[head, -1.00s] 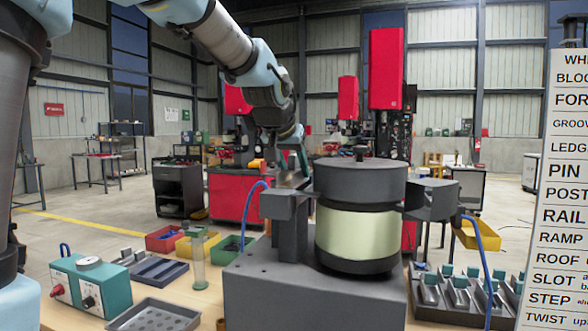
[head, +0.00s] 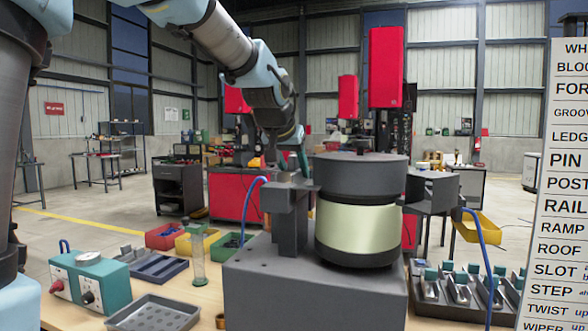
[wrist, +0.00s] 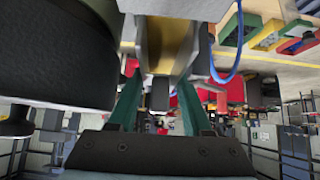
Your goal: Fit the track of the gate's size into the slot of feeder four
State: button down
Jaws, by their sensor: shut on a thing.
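The feeder's dark bowl (head: 360,175) sits on a drum with a pale yellow-green band (head: 356,228) above a grey base block (head: 310,295). A dark bracket (head: 289,200) stands at the bowl's left side. My gripper (head: 300,160) is behind and above this bracket, partly hidden by the feeder. In the wrist view, my gripper's teal fingers (wrist: 160,85) are apart, shut on a grey channel-shaped track (wrist: 140,45). Its inside looks yellow. The dark bowl (wrist: 55,60) is close on the left there. The slot and any feeder number cannot be made out.
Red (head: 163,237), yellow (head: 200,243) and green bins (head: 232,246), a clear cylinder (head: 198,262), a teal control box (head: 90,283) and a grey tray (head: 155,312) stand at left. A word board (head: 562,200) is at far right.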

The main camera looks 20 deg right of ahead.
jog(key=shift+f+b, duration=0.4)
jog(key=shift+f, duration=0.15)
jog(key=c, duration=0.7)
grip_release()
jog(key=o, duration=0.4)
jog(key=shift+o, duration=0.2)
jog(key=shift+a, duration=0.1)
jog(key=b+v, duration=0.1)
jog(key=v, duration=0.9)
jog(key=shift+s+a+r+b, duration=0.1)
jog(key=shift+s+r+b, duration=0.15)
jog(key=shift+r+b, duration=0.1)
